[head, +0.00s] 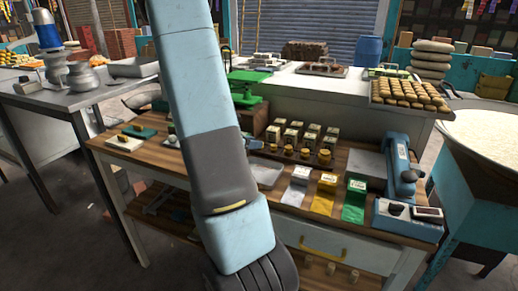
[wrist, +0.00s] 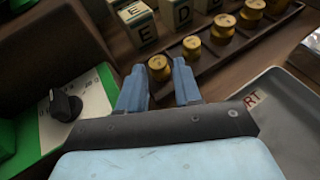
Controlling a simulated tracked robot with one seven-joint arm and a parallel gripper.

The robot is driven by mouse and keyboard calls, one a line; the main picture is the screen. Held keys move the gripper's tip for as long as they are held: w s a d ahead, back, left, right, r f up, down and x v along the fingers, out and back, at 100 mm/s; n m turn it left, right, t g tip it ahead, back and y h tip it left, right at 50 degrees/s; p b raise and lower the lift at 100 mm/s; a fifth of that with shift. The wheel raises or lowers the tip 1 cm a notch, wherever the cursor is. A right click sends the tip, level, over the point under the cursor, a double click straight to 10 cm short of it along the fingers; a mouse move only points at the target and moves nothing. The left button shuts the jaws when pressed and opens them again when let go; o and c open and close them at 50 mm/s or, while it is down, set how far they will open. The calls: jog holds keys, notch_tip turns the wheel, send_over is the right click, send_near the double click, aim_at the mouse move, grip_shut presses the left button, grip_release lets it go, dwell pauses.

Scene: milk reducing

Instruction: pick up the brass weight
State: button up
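Several brass weights stand in a row on a dark rack (wrist: 232,50). The nearest, smallest-looking brass weight (wrist: 159,68) is at the left end of the row in the wrist view. My gripper (wrist: 160,84) is open, with its two blue fingers apart and their tips about level with this weight, one on each side in the picture. I cannot tell whether they touch it. The other brass weights (wrist: 192,46) run up to the right. In the head view the row of brass weights (head: 305,153) shows on the wooden bench, while my arm hides most of the gripper.
Lettered blocks (wrist: 140,24) stand just behind the weights. A green device with a black knob (wrist: 66,104) is close on the left in the wrist view. A metal tray (wrist: 270,118) lies to the right. A blue machine (head: 400,165) and coloured packets (head: 325,193) occupy the bench's right side.

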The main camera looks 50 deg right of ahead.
jog(key=shift+x, duration=1.5)
grip_shut()
